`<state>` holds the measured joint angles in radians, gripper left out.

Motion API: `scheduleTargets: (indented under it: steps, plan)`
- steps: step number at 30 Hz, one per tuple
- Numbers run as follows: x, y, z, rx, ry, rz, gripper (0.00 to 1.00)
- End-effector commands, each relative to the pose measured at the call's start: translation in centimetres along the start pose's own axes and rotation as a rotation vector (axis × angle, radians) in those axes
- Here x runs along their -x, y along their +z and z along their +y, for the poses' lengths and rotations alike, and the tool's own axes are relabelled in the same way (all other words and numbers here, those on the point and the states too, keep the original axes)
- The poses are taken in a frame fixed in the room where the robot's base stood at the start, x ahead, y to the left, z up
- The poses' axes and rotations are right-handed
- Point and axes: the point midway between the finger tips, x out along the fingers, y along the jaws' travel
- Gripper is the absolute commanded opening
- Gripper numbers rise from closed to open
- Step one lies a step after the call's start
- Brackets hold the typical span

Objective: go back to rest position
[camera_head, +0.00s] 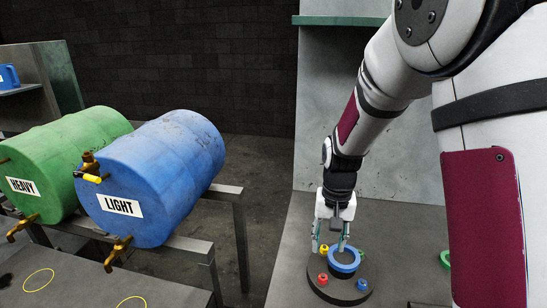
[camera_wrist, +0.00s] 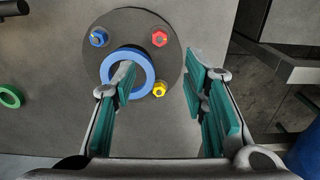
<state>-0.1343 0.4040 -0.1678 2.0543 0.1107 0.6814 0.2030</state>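My gripper (camera_head: 330,250) hangs from the arm, pointing down over a dark round base (camera_head: 328,294). In the wrist view its fingers (camera_wrist: 161,78) are spread apart, with nothing held between them. A blue ring (camera_head: 345,267) is on the round base. In the wrist view the left finger overlaps the right part of the blue ring (camera_wrist: 107,72); I cannot tell whether they touch. Blue (camera_wrist: 98,38), red (camera_wrist: 159,38) and yellow (camera_wrist: 159,89) knobs sit around the ring on the base.
A green ring (camera_wrist: 10,97) lies on the grey worktop to the left in the wrist view. A blue barrel (camera_head: 165,175) marked LIGHT and a green barrel (camera_head: 60,150) marked HEAVY lie on a rack at left. A grey panel stands behind the arm.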

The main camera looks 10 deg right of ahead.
Motion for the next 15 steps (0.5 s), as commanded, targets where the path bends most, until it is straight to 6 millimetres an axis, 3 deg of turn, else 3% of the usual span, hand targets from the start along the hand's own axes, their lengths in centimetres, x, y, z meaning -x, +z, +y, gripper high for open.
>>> scheduleTargets:
  steps: [5, 9, 15]
  plan:
    - [5.0, 1.7, 0.3, 0.034, -0.039, 0.058, 0.40]
    - [9.7, 4.1, 0.9, 0.078, -0.071, 0.118, 0.40]
    - [15.0, 8.2, 2.1, 0.143, -0.099, 0.211, 0.40]
